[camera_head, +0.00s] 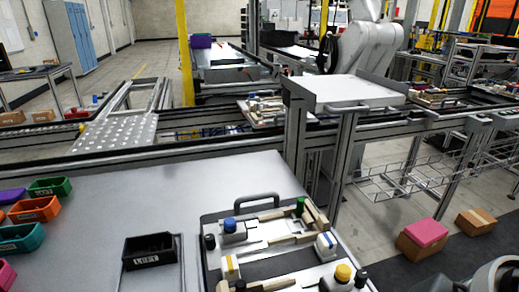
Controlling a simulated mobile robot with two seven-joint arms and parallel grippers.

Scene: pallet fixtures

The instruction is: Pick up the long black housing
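A pallet fixture (206,262) with a handle lies on the grey table (90,200) in front of me. It holds several small parts: pale wooden-looking bars, a blue-topped part (233,227), a green cylinder (300,205), a yellow-topped part (343,274) and small black pieces (209,242). I cannot single out a long black housing for certain; the fixture's lower part is cut off by the frame. Neither gripper shows. A grey and black rounded shape at the bottom right corner may be part of my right arm.
A black labelled bin (148,251) stands left of the fixture. Green (50,188), orange (34,210) and teal (22,239) bins stand at the far left. A white raised platform (350,92) and conveyor rails lie beyond the table. The table's middle is clear.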

